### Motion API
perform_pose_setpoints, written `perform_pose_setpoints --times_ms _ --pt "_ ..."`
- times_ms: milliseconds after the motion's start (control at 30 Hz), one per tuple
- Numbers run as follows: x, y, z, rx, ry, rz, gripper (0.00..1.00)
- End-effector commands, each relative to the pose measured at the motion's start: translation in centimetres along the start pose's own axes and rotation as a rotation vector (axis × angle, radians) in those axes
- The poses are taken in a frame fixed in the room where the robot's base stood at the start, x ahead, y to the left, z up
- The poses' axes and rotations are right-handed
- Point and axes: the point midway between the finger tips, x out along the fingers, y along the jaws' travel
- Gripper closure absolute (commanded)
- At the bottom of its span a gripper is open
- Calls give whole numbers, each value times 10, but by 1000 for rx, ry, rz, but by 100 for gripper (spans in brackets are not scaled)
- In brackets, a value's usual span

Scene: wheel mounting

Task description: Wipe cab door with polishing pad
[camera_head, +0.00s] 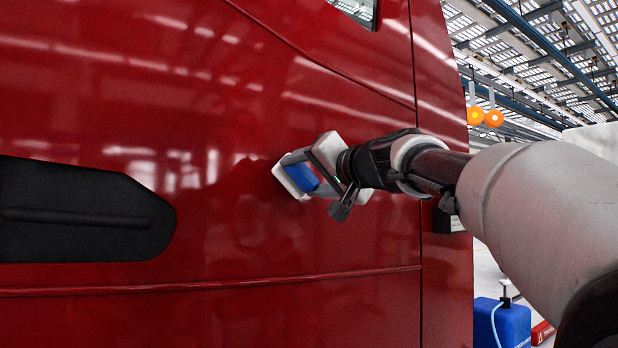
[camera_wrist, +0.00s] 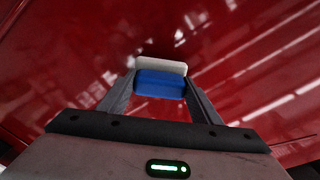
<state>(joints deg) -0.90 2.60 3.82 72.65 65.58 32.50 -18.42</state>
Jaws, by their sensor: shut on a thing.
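The polishing pad has a blue body and a white face, and it shows in the head view (camera_head: 302,177) and in the wrist view (camera_wrist: 160,84). My gripper (camera_head: 305,170) is shut on the blue part, with one finger on each side in the wrist view (camera_wrist: 161,88). The pad's white face is turned toward the glossy red cab door (camera_head: 230,110) and is at or very close to its surface; I cannot tell whether it touches. The pad is right of the middle of the door, near the door's right seam.
A black recessed handle panel (camera_head: 80,212) is on the left of the door. A window corner (camera_head: 357,8) shows at the top. A blue container (camera_head: 502,322) stands at the lower right, beside a red object (camera_head: 542,332). Orange lamps (camera_head: 484,117) show behind the cab.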

Motion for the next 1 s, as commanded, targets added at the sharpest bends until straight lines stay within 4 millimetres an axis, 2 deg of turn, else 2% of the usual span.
perform_pose_setpoints --times_ms 200,1000 --pt "0 16 -13 0 1 2 60" --pt "1 47 -42 1 0 2 60"
